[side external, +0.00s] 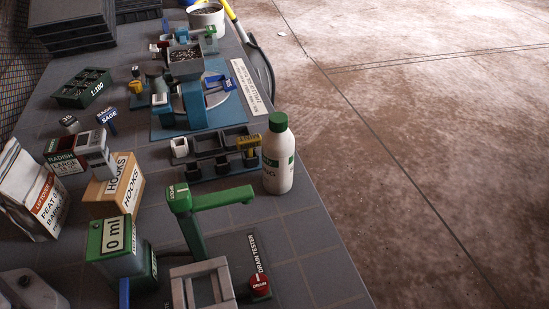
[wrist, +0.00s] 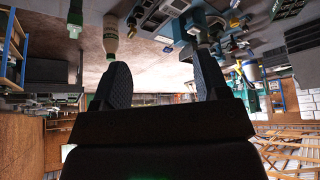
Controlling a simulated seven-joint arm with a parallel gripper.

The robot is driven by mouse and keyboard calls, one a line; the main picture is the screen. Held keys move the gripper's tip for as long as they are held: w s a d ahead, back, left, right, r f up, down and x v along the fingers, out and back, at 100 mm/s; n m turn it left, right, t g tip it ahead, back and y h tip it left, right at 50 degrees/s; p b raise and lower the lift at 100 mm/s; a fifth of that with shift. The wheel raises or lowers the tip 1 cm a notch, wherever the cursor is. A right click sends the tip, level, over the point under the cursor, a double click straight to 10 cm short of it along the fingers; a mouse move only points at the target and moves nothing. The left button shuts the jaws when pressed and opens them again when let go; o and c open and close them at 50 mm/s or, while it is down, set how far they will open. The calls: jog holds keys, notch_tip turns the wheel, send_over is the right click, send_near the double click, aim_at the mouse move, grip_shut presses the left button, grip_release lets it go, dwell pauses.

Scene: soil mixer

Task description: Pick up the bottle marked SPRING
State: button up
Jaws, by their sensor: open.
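A white bottle with a green cap (side external: 278,158) stands upright near the table's right edge in the side view. Its green label is turned partly away, and I cannot read the whole word. In the wrist view a pale bottle (wrist: 111,30), probably the same one, shows at the top, beyond the left finger. My gripper (wrist: 162,82) shows in the wrist view with its two dark fingers wide apart and nothing between them. The gripper does not show in the side view. The bottle is apart from the fingers.
A rack with small blocks (side external: 215,145) stands just left of the bottle. A green tap-like arm (side external: 215,199) and the drain tester (side external: 203,286) are in front. A HOOKS box (side external: 114,190) is at left. A blue mixer stand (side external: 194,104) is behind. Bare table lies at front right.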

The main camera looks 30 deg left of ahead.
dwell(0.5)
jog(key=w+d+f+m+t, duration=0.1)
jog(key=w+f+m+t, duration=0.15)
jog(key=w, duration=0.95)
jog(key=m+t+h, duration=0.3)
jog(key=t+h, duration=0.2)
send_near(270, 123)
jog(key=w+a+r, duration=0.1)
jog(key=a+r, duration=0.2)
jog(key=a, duration=0.5)
jog(key=s+d+f+m+t+h, duration=0.1)
jog(key=d+f+t+h, duration=0.1)
jog(key=d+f+h, duration=0.35)
jog(key=shift+y, duration=0.25)
jog(key=x, duration=0.8)
jog(key=f+x, duration=0.1)
jog(key=x, duration=0.3)
jog(key=shift+w+d, duration=0.1)
jog(key=shift+w, duration=0.05)
jog(key=shift+c, duration=0.3)
